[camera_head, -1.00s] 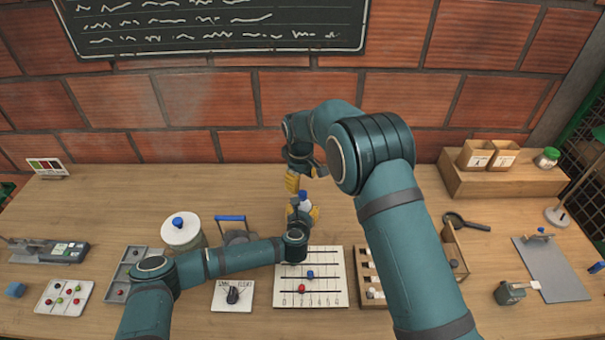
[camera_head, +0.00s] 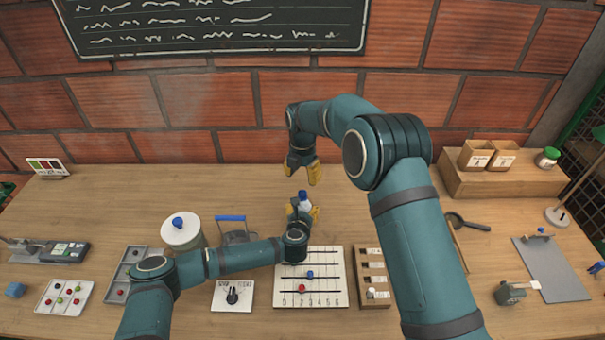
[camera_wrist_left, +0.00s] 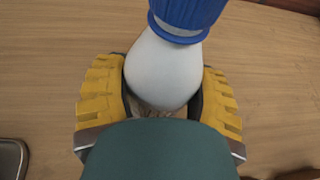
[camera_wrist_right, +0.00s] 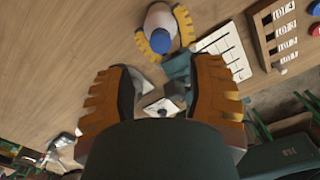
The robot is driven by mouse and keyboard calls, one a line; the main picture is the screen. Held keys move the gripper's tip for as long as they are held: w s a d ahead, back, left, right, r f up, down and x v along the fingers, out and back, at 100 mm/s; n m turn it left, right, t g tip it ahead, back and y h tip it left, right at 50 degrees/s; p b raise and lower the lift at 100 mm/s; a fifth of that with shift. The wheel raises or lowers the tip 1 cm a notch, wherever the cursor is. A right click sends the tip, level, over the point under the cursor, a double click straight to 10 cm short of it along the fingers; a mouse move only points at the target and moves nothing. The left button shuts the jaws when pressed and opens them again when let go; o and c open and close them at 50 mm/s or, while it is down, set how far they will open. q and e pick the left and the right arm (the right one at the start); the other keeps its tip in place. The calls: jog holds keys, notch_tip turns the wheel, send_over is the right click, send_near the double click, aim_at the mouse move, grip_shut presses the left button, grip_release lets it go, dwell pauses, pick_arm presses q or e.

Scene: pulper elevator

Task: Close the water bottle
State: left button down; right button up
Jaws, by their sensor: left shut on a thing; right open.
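The white water bottle (camera_head: 305,205) with a blue cap on its top stands in the middle of the table; it fills the left wrist view (camera_wrist_left: 160,72). My left gripper (camera_head: 302,214) is shut on the bottle's body, one yellow finger on each side, below the cap (camera_wrist_left: 185,12). The blue cap also shows from above in the right wrist view (camera_wrist_right: 161,41); whether it is tight I cannot tell. My right gripper (camera_head: 303,172) is open and empty, above and behind the bottle, with its fingers apart from the cap.
A white board with beads (camera_head: 330,293) and a wooden slotted box (camera_head: 372,305) lie in front of the bottle. A white jar (camera_head: 182,236) with a blue knob stands to the left. The table behind the jar is clear.

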aim_at(303, 193)
jog(key=shift+n, duration=0.7)
jog(key=shift+f, duration=3.95)
grip_shut()
